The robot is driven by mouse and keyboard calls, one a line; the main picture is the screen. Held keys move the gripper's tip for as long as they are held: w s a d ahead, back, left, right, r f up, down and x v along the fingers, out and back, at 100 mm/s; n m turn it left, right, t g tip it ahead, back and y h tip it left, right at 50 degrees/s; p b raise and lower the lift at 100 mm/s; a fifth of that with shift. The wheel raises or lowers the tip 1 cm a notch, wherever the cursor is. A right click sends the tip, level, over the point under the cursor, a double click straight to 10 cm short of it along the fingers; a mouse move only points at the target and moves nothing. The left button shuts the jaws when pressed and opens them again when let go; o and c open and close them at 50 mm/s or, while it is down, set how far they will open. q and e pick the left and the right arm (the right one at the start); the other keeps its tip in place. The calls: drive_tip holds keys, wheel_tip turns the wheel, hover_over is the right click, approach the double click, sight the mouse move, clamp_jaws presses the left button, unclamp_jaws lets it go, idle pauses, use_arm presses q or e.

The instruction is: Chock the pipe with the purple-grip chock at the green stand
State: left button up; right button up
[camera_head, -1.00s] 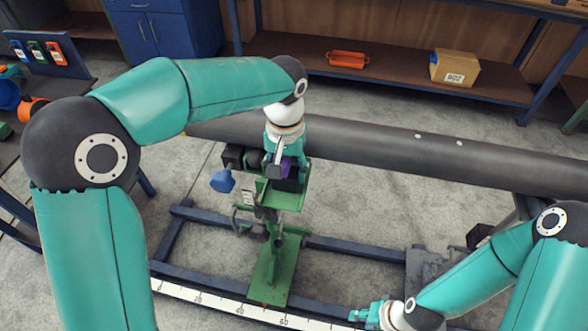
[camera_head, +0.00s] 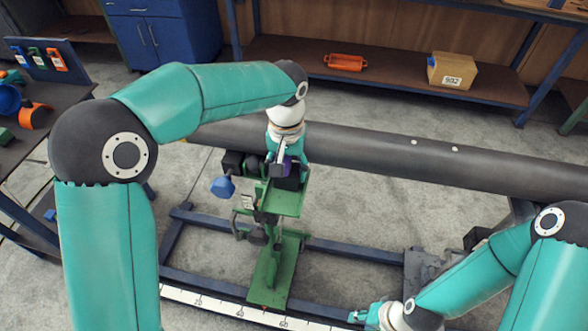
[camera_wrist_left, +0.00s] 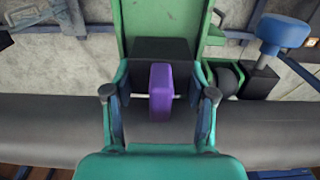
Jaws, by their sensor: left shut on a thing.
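The dark pipe (camera_head: 390,156) lies across the view. The green stand (camera_head: 266,275) is at its near side, with a flat green plate (camera_head: 288,203) on top. My left gripper (camera_head: 285,165) is shut on the purple-grip chock, a black block (camera_wrist_left: 160,50) with a purple grip (camera_wrist_left: 160,92). In the left wrist view a finger stands on each side of the grip. The block is over the green plate, close beside the pipe; whether it touches either cannot be told. My right gripper (camera_head: 364,315) is low near the frame; its jaws are too small to read.
A blue knob (camera_head: 222,186) sticks out left of the stand. A blue floor frame (camera_head: 350,249) and a ruler strip (camera_head: 225,308) lie around the stand's foot. A table with coloured parts (camera_head: 33,115) is at left. A shelf behind holds an orange item (camera_head: 345,62) and a box (camera_head: 452,71).

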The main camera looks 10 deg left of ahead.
sight(287, 159)
use_arm(q)
drive_tip(key=shift+w, duration=0.2)
drive_tip(key=o, duration=1.4)
drive_tip(key=shift+s+r+p, duration=0.15)
drive_tip(key=shift+r+p, duration=0.75)
drive_tip(key=shift+r, duration=0.3)
drive_tip(key=shift+s+r+p, duration=0.2)
drive_tip(key=shift+r+p, duration=0.7)
drive_tip(key=shift+r, duration=0.25)
drive_tip(key=shift+s+r+p, duration=0.15)
drive_tip(key=shift+r+p, duration=0.75)
drive_tip(key=shift+r, duration=0.3)
drive_tip(key=shift+f, duration=0.1)
